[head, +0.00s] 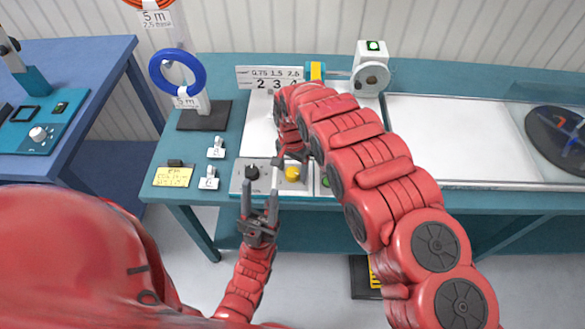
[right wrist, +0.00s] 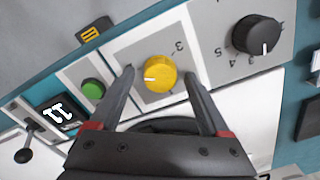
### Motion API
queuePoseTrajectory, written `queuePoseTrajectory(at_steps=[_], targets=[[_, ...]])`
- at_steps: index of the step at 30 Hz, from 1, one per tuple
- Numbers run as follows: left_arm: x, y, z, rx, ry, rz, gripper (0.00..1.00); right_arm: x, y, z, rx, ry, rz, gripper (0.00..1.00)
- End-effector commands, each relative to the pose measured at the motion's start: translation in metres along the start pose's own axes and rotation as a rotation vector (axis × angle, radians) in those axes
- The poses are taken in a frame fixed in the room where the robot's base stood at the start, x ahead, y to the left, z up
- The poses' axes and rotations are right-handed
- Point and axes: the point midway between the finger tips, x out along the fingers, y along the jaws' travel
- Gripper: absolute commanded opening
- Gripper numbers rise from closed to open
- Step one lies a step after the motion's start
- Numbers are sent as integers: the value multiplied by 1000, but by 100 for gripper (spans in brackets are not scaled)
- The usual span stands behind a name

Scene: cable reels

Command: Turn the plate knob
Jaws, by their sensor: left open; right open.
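A yellow knob (head: 292,173) sits on the grey control panel at the bench's front edge. In the right wrist view the yellow knob (right wrist: 160,74) has a white mark pointing left and a "3" at its upper right. My right gripper (right wrist: 159,76) is open, one finger on each side of this knob with visible gaps. A black knob (head: 252,172) with a numbered dial is beside it; it also shows in the right wrist view (right wrist: 257,35). My left gripper (head: 261,200) is open and empty in front of the panel, below the black knob. Which knob is the plate knob is not labelled.
A green button (right wrist: 93,89), a display (right wrist: 58,112) and a lever switch (right wrist: 28,143) are on the panel's other side. A yellow note (head: 174,177) and small white hooks (head: 209,178) lie left. A blue reel (head: 178,72) stands behind.

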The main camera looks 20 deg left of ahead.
Motion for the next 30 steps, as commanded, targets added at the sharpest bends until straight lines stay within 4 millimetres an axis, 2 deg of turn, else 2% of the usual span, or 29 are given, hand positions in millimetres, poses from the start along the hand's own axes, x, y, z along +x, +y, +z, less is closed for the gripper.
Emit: queuePoseTrajectory(at_steps=[4, 8, 14, 15, 21, 25, 30], targets=[[-2, 0, 0, 0, 0, 0, 50, -5, 0, -1, 0, 1, -1, 80], [-7, 0, 1, 0, 0, 0, 50, -19, -1, -2, -1, 4, -3, 80], [-15, 1, 3, 0, 0, 0, 50, -64, -1, -2, 1, 7, -5, 80], [9, 0, -1, 0, -1, 0, 50, -85, 0, -3, 2, 5, -4, 80], [48, -2, -8, 0, 0, 0, 50, -133, 1, -3, 1, 3, -2, 80], [54, -3, -9, 0, 0, 0, 50, -151, 1, -2, 1, 2, -1, 80], [52, -3, -9, 0, 0, 0, 50, -166, 0, -1, 1, 1, -1, 80]])
